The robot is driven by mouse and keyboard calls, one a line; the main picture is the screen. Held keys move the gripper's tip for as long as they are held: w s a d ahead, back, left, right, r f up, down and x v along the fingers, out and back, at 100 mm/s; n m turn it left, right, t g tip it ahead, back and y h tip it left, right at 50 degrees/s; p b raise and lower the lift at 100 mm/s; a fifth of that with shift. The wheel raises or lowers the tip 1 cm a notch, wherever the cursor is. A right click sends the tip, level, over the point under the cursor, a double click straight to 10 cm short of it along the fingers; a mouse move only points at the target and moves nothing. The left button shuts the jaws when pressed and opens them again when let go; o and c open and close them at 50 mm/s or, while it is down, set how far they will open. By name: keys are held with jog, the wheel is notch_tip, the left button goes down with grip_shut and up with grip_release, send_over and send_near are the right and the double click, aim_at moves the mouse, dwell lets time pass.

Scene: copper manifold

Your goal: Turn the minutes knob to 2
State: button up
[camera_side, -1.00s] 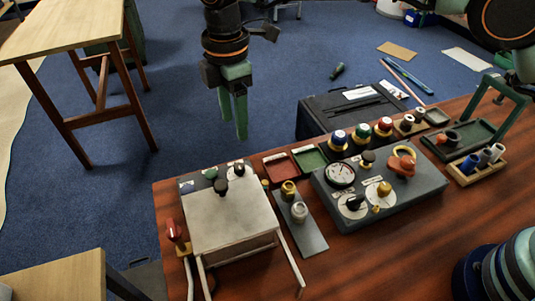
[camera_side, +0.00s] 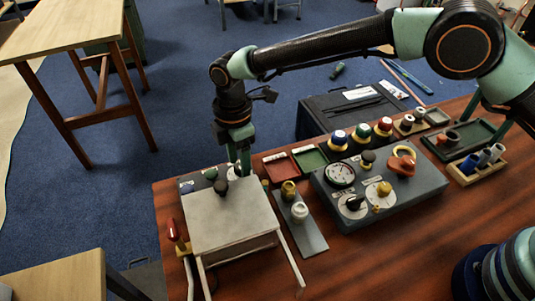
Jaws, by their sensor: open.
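The pale metal box (camera_side: 235,215) on the left of the bench has a dark strip along its back edge with small controls. At the strip's right end is a small dark knob on a white dial (camera_side: 233,172), largely hidden by my gripper. My gripper (camera_side: 240,168) points down with its green fingers open at this dial. I cannot tell whether they touch the knob. The dial's markings are too small to read, so I cannot confirm it is the minutes knob or tell its setting.
A black knob (camera_side: 221,187) stands up from the box lid close to my fingers, and a green control (camera_side: 210,173) sits left. A grey control panel (camera_side: 405,208) with gauge and knobs is farther right.

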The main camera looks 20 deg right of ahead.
grip_shut()
jog(key=shift+m, duration=0.3)
jog(key=m, duration=1.1)
jog(key=shift+m, duration=0.3)
jog(key=m, duration=1.1)
jog(key=shift+r, duration=0.1)
jog(key=shift+m, duration=0.4)
